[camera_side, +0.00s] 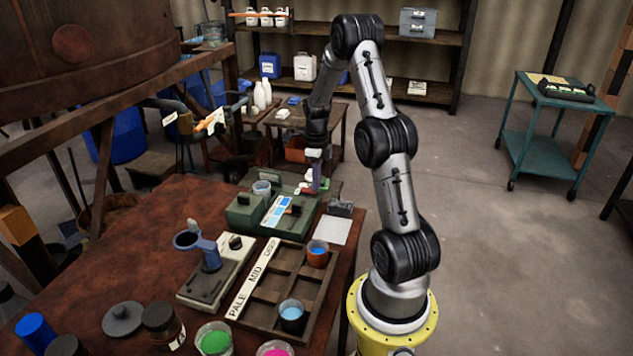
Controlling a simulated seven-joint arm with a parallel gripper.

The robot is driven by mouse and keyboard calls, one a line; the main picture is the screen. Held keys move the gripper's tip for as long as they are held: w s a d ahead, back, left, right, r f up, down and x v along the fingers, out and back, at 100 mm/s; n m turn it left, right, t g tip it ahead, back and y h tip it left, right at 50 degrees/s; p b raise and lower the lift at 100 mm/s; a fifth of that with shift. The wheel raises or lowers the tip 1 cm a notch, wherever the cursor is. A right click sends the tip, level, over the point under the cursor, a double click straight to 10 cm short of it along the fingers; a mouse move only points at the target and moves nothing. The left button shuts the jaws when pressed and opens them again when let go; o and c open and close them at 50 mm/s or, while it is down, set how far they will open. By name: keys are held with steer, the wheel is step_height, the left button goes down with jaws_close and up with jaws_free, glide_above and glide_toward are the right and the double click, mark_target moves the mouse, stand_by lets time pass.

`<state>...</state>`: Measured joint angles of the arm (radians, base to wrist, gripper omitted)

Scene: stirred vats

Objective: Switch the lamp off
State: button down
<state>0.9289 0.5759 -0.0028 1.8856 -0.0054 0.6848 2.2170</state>
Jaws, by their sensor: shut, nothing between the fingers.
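A blue-grey stand with a ring-shaped head (188,240), which may be the lamp, is on a pale base plate (240,268) on the brown table. A dark knob (235,242) sits at the plate's back right. I cannot tell whether any lamp is lit. Behind it is a green box device (243,218) with a pale blue-and-white strip and dark lever-like parts on top; I cannot tell whether it belongs to the lamp. My gripper (315,184) points down at the far end of the green device, shut and empty. Its fingertips are small and partly unclear here.
A wooden compartment tray (262,318) marked PALE, MID and DEEP holds cups of blue liquid. Beakers of green (215,342) and pink liquid stand at the front edge. A small cup (262,188) stands on the green device. A white sheet (333,229) lies right of it.

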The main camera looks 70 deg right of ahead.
steer(key=shift+f, duration=0.1)
steer(key=shift+s+f, duration=0.1)
steer(key=shift+f, duration=0.1)
stand_by(0.4)
steer(key=shift+w+r, duration=0.4)
steer(key=shift+w, duration=0.35)
steer(key=shift+r, duration=0.1)
step_height(320, 180, up, 14)
steer(key=s, duration=0.2)
steer(key=shift+s, duration=0.25)
steer(key=shift+f, duration=0.2)
